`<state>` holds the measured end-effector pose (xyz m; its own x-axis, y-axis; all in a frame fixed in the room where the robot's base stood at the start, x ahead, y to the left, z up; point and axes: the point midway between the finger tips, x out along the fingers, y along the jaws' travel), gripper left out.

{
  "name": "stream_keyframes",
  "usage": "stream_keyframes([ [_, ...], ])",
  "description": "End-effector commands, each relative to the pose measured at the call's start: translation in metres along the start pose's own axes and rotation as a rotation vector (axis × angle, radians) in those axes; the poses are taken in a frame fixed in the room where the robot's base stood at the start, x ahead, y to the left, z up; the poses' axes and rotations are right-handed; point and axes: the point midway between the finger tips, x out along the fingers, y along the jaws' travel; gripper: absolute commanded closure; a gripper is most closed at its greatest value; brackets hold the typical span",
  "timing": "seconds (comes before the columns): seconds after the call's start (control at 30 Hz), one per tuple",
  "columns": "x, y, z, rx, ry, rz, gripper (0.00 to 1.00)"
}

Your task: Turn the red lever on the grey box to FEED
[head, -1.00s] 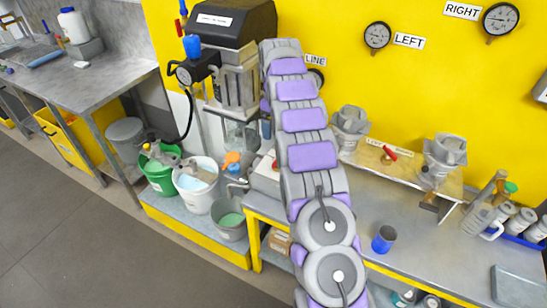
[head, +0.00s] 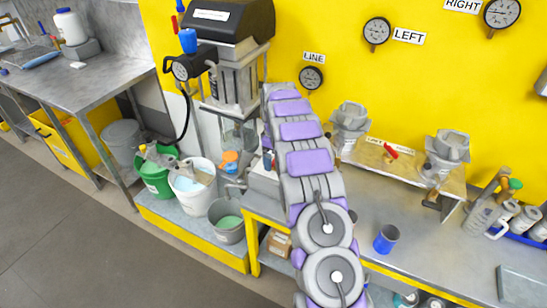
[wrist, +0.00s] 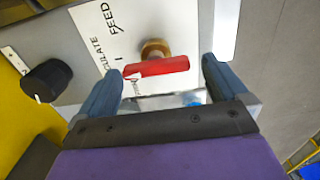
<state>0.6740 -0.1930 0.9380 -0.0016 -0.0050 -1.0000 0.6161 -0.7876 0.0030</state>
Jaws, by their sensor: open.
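The red lever (wrist: 157,67) lies across the middle of the wrist view, in front of a brass hub (wrist: 155,47). The white label plate (wrist: 165,18) behind it reads FEED at the top, with a partly hidden word ending in "CULATE" at its left. My gripper (wrist: 162,70) is open, one finger on each side of the lever, with gaps at both ends. Nothing is held.
A black knob (wrist: 50,82) sits left of the label plate. In the head view, a blue cup (head: 386,239) stands on the bench (head: 425,250) right of my arm. Another red lever (head: 391,150) is on the board behind. Buckets (head: 193,188) stand at the left.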

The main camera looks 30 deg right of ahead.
Motion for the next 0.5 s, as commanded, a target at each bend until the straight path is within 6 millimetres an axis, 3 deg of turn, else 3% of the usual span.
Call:
stream_keyframes([
  [0.3, 0.0009, -0.0016, -0.0012, 0.001, -0.001, 0.002, 0.01],
  [0.5, 0.0002, -0.0037, -0.0030, 0.001, -0.003, 0.004, 0.20],
])
